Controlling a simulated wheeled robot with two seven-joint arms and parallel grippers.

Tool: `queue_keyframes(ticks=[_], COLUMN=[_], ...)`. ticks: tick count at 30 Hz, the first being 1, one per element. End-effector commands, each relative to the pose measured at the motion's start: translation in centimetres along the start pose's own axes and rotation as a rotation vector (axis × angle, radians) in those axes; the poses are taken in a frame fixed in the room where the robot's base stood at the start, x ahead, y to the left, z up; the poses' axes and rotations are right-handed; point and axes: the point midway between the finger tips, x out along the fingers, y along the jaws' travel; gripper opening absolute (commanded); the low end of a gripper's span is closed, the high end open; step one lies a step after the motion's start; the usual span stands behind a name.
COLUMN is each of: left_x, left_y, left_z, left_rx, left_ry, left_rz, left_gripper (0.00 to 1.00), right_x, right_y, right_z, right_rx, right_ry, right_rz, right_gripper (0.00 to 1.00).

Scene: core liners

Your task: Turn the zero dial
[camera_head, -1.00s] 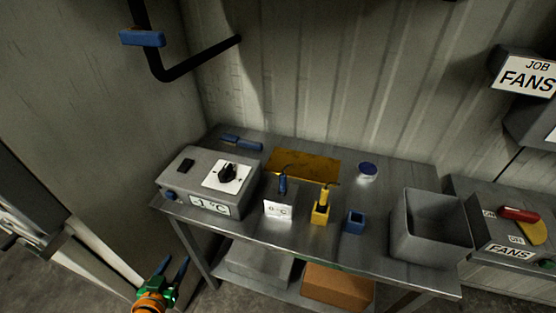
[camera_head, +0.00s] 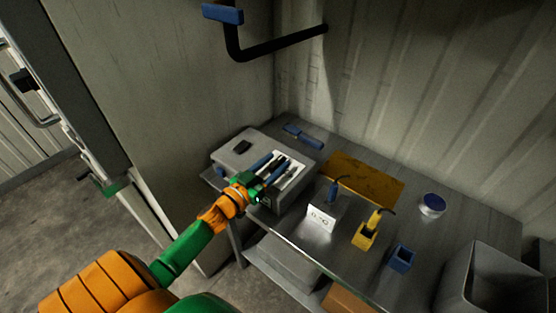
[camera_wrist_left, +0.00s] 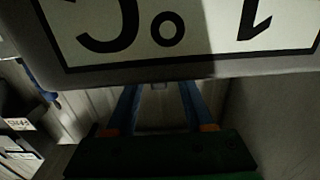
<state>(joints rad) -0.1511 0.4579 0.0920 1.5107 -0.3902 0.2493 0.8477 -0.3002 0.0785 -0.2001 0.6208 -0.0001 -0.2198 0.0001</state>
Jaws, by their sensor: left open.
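The grey instrument box (camera_head: 236,150) stands at the left end of the metal table. Its top carries a white dial plate (camera_head: 297,171). The black dial on that plate is mostly hidden by my gripper, with only a little dark shape showing between the fingers. My left gripper (camera_head: 277,163) reaches over the front of the box with its blue fingers apart above the plate. I cannot tell whether they touch the dial. My right gripper is out of view.
A blue-handled tool (camera_head: 302,135) lies behind the box. To the right stand a white-labelled block (camera_head: 320,219), a yellow holder (camera_head: 364,236), a blue cup (camera_head: 401,258) and a round blue-topped tin (camera_head: 432,205). A grey bin (camera_head: 480,280) is at the right. A wall borders the left side.

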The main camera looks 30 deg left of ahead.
Motion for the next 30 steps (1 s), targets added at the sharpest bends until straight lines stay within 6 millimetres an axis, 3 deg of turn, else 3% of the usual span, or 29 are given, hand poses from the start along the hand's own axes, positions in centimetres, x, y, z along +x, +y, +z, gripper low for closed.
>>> queue_keyframes(ticks=[4, 12, 18, 30], left_x=[1.21, 1.41, 1.39, 1.39], left_y=[0.02, 0.02, 0.02, -0.05], left_z=[-0.02, 0.02, 0.02, 0.13], left_rx=[0.000, 0.000, 0.000, 0.006], left_ry=[0.000, -0.001, -0.001, -0.002], left_rz=[0.000, 0.000, 0.000, 0.049], left_gripper=[0.53, 0.53, 0.00, 0.00], right_x=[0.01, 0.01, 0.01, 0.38], right_y=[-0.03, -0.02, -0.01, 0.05], right_z=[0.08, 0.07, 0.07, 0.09], right_rx=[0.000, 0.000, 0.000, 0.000], right_ry=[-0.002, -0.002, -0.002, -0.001], right_rz=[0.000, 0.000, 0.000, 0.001], right_gripper=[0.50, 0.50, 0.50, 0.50])
